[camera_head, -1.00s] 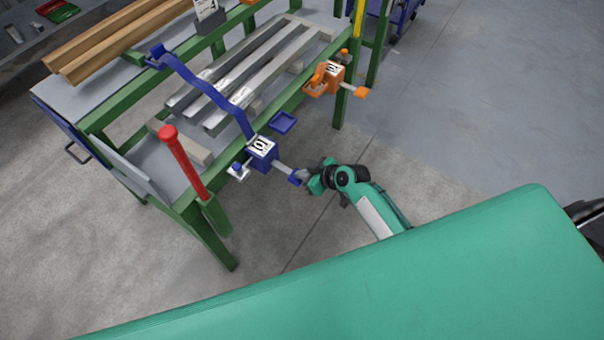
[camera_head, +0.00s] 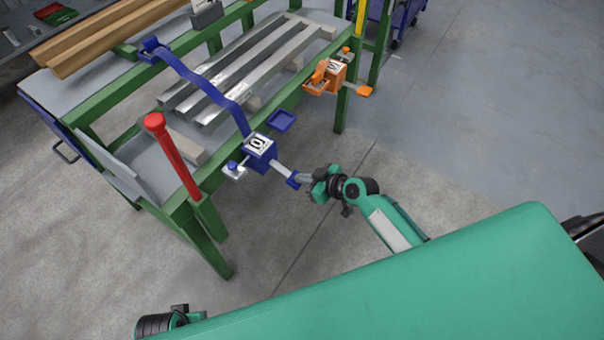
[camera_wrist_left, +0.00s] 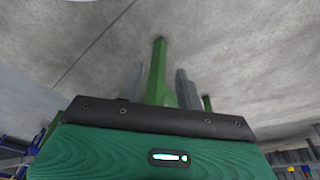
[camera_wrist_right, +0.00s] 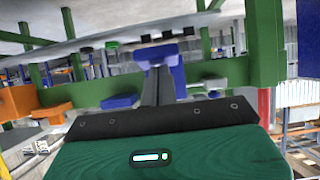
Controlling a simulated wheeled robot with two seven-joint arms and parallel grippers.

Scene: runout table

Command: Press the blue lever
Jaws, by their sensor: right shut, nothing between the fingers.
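The blue lever (camera_head: 293,180) is a grey bar with a blue end, sticking out from a blue box (camera_head: 262,150) on the green table frame. My right gripper (camera_head: 305,179) is shut and empty, its fingertips close to the lever's blue end; I cannot tell whether they touch. In the right wrist view the closed fingers (camera_wrist_right: 158,72) point at blue parts of the station. My left gripper (camera_wrist_left: 158,78) shows in the left wrist view with its fingers apart and empty, above the concrete floor, with a green leg beyond.
An orange box (camera_head: 329,74) with an orange-tipped lever (camera_head: 361,91) stands farther right. A red post (camera_head: 172,155) rises at the left corner. A wavy blue bar (camera_head: 205,88) spans the table beside metal bars (camera_head: 250,70). The floor right of the table is clear.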

